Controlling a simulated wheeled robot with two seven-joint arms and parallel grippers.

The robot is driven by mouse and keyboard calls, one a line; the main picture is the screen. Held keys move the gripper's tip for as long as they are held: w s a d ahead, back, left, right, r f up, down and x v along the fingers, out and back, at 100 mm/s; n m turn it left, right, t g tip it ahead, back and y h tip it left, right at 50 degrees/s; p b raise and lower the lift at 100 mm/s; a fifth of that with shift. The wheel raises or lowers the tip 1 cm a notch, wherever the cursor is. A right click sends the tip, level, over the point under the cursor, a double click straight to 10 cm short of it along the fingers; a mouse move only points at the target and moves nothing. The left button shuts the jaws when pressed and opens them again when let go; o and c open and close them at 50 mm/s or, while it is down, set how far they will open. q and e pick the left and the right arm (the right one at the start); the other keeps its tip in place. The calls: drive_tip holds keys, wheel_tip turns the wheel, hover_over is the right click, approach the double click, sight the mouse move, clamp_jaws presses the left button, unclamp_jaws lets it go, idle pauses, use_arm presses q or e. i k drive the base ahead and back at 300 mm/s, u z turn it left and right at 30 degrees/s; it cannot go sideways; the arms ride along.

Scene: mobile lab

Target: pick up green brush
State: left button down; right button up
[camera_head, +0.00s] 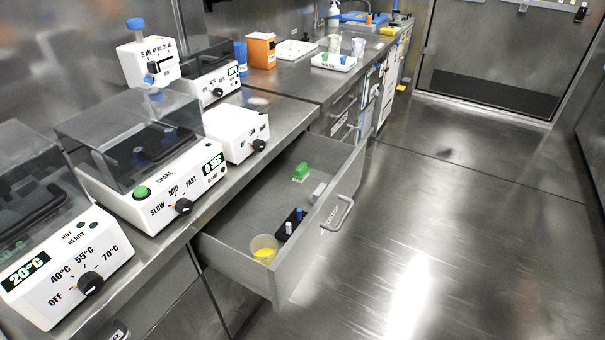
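A small green block-shaped object (300,172) with a pale lower edge lies in the open drawer (238,203), toward its far end. It is the only clearly green loose item in the drawer and looks like the green brush, though it is too small to make out bristles. Neither of my grippers is in view.
The drawer also holds a pale block (318,192), a black rack (290,225) with blue and white items, and a cup with yellow contents (263,249). The drawer front has a handle (338,213). Lab devices (160,165) line the counter; the floor (450,230) is clear.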

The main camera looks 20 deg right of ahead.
sight(301, 172)
drive_tip(key=z, duration=2.35)
drive_tip(key=i, duration=1.6)
drive_tip(key=u, duration=3.7)
